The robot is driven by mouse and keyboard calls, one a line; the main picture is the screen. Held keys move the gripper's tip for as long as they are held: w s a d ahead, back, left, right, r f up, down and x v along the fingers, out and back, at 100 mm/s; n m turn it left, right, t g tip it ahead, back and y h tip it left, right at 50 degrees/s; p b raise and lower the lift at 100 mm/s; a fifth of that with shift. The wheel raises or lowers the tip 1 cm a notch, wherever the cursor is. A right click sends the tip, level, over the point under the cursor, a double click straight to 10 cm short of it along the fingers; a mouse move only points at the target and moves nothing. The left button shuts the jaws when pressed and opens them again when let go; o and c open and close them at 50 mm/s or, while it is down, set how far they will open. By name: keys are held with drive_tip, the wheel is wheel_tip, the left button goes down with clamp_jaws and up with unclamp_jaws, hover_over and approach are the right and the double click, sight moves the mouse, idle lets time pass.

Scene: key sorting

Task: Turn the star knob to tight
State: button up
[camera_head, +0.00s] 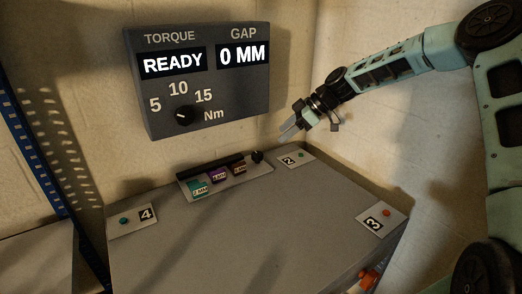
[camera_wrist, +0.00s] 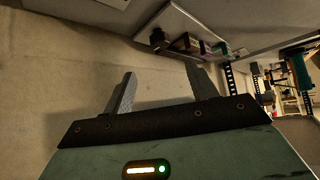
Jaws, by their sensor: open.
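A dark knob (camera_head: 257,157) stands at the right end of a small pale plate (camera_head: 184,194) on the grey bench; it looks like the star knob, but its lobes and any "tight" mark are too small to make out. It appears to be the dark round thing (camera_wrist: 157,37) at the top of the wrist view. My gripper (camera_head: 289,131) is open and empty, in the air above and to the right of the knob, not touching it. Its two spread fingers also show in the wrist view (camera_wrist: 160,77), with only pale wall between them.
A wall box (camera_head: 262,84) reads READY and 0 MM, with a dial (camera_head: 184,116) marked 5, 10, 15 Nm. Coloured labelled blocks sit on the plate beside a black bar. Numbered plates 4 (camera_head: 122,228), 2 (camera_head: 300,151) and 3 (camera_head: 370,211) lie around the bench. Bare bench top (camera_head: 250,225) lies in front.

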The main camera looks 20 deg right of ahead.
sight(258, 153)
drive_tip(key=p+x, duration=0.1)
drive_tip(key=x, duration=1)
drive_tip(key=shift+a+p, duration=0.15)
drive_tip(key=shift+p, duration=0.2)
drive_tip(key=shift+c, duration=0.3)
drive_tip(key=c, duration=0.9)
